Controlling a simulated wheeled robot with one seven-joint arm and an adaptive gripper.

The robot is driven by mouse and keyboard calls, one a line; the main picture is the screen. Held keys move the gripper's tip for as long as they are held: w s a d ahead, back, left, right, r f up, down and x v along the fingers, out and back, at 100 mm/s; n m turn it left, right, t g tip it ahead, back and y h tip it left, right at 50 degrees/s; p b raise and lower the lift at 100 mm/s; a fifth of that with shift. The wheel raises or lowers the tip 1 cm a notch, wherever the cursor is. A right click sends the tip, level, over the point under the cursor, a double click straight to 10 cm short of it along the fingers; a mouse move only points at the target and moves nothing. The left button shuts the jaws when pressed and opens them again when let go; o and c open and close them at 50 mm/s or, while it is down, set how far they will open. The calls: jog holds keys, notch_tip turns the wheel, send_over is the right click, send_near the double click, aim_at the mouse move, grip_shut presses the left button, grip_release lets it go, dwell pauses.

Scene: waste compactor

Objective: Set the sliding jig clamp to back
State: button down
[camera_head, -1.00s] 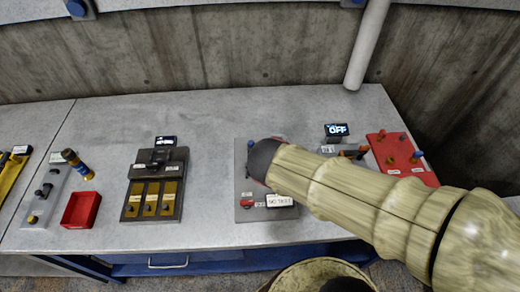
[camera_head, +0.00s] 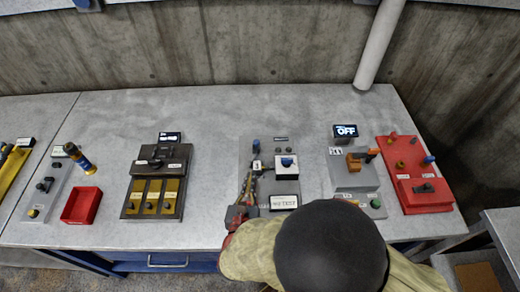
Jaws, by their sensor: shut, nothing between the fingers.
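My gripper (camera_head: 250,184) is over the left part of a grey fixture plate (camera_head: 283,144), with its dark fingers pointing away from me. The fingers look close together and hold nothing. The plate carries a blue part (camera_head: 256,146) at its back left, a white block with a blue knob (camera_head: 287,162) at its right, and a display box (camera_head: 284,202) at its front. No legible label names the sliding jig clamp, so I cannot tell for sure which part it is. The fingers hide part of the plate's left side, and contact is unclear.
To the right stand a grey block with an orange handle (camera_head: 356,161), an OFF display (camera_head: 346,131) and a red panel (camera_head: 411,168). To the left are a dark panel with brass sliders (camera_head: 155,182) and a red tray (camera_head: 81,205). Bare bench (camera_head: 212,160) lies between.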

dwell(0.3)
jog(key=b, duration=0.3)
send_near(256, 141)
jog(key=x, duration=0.4)
jog(key=shift+w+d+f, duration=0.25)
jog(key=shift+d+f, duration=0.15)
jog(key=shift+f, duration=0.05)
jog(key=shift+w, duration=0.45)
jog(key=shift+w, duration=0.15)
jog(key=b+x, duration=0.1)
jog(key=x, duration=0.2)
jog(key=shift+w+a+r+b, duration=0.1)
jog(key=shift+w+r+b, duration=0.05)
jog(key=shift+w+b, duration=0.2)
jog(key=shift+s+r, duration=0.1)
